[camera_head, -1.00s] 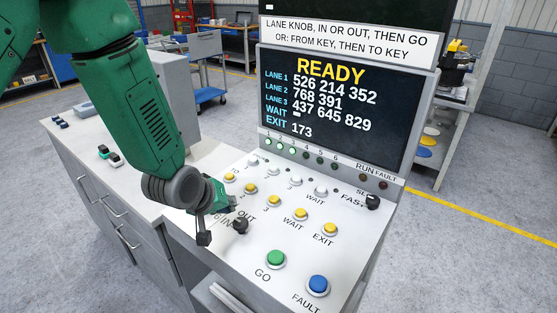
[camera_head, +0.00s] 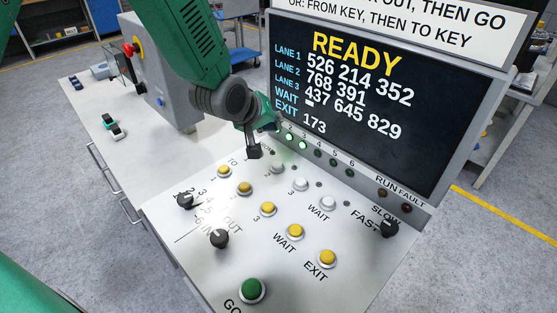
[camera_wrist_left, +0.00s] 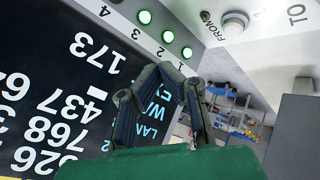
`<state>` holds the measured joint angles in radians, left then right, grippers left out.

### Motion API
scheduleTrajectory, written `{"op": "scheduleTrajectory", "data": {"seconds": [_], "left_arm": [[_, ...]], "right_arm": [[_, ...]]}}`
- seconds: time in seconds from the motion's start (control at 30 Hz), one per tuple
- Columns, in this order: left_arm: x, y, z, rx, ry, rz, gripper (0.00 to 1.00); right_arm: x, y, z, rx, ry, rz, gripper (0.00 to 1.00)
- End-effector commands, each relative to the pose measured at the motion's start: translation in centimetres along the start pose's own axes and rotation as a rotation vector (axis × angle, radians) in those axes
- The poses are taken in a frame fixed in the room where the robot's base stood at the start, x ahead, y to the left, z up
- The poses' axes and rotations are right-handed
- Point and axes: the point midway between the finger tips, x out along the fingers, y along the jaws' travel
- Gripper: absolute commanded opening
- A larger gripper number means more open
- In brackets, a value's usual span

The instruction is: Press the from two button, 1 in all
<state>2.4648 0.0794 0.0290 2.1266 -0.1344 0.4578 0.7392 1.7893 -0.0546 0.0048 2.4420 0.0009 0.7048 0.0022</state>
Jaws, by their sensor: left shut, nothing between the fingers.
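The from two button (camera_head: 277,168) is a white round button, second in the pale row below the screen in the head view. It looks raised. My left gripper (camera_head: 254,153) is shut and empty, its tip up and left of that button, over the from one spot, which it hides. I cannot tell whether the tip touches the panel. In the left wrist view the shut fingers (camera_wrist_left: 163,72) show against the screen, and a white button (camera_wrist_left: 235,23) beside the word FROM is at the top right. My right gripper is not in view.
Yellow TO buttons (camera_head: 245,188) run alongside the white row. A green GO button (camera_head: 252,290) is nearest. The screen (camera_head: 360,100) reading READY rises just behind the gripper.

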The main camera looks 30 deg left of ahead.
Motion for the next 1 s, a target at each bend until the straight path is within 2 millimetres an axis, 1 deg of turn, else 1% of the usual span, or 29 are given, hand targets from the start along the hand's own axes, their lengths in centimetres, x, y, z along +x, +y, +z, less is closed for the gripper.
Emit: {"op": "scheduleTrajectory", "data": {"seconds": [0.13, 0.27, 0.47, 0.73, 0.9, 1.0], "left_arm": [[0.3, 0.1, 0.1, 0.003, -0.001, -0.001, 0.0], [0.7, 0.0, 0.6, 0.005, 0.0, -0.002, 0.0], [2.1, -1.3, 1.6, 0.003, -0.001, -0.002, 0.0], [5.0, -3.5, 3.5, 0.003, -0.002, -0.002, 0.0], [6.0, -4.2, 4.3, 0.002, 0.0, -0.001, 0.0], [6.2, -4.3, 4.5, 0.003, 0.0, -0.001, 0.0]], "right_arm": [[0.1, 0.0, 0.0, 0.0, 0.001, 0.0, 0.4], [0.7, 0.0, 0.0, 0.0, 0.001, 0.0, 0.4], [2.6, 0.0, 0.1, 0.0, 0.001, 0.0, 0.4], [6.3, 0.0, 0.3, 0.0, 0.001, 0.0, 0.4], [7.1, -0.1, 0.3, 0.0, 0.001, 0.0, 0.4], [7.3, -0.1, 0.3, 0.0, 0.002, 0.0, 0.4]]}}
